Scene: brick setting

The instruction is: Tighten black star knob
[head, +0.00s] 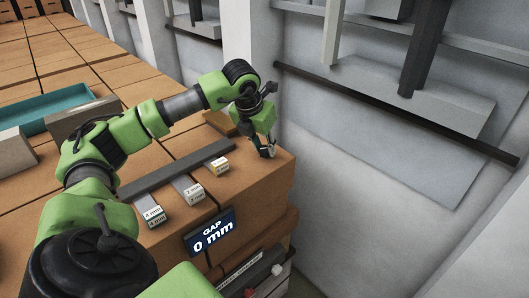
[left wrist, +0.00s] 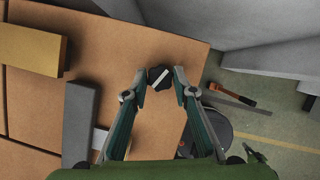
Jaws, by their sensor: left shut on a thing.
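My left gripper (head: 267,150) is at the right end of the orange-brown brick-like block top in the head view, pointing down. In the left wrist view, the black star knob (left wrist: 158,74) is a small dark piece with a pale stripe, between the two fingertips of my left gripper (left wrist: 159,82). The fingers are shut on it from both sides. In the head view the fingers mostly hide the knob. My right gripper is in neither view.
A dark grey bar (head: 177,168) lies on the top, with small labelled blocks (head: 188,190) before it. A teal tray (head: 60,113) stands at the left. A grey wall (head: 345,160) is close on the right. A hammer-like tool (left wrist: 232,95) lies beyond the edge.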

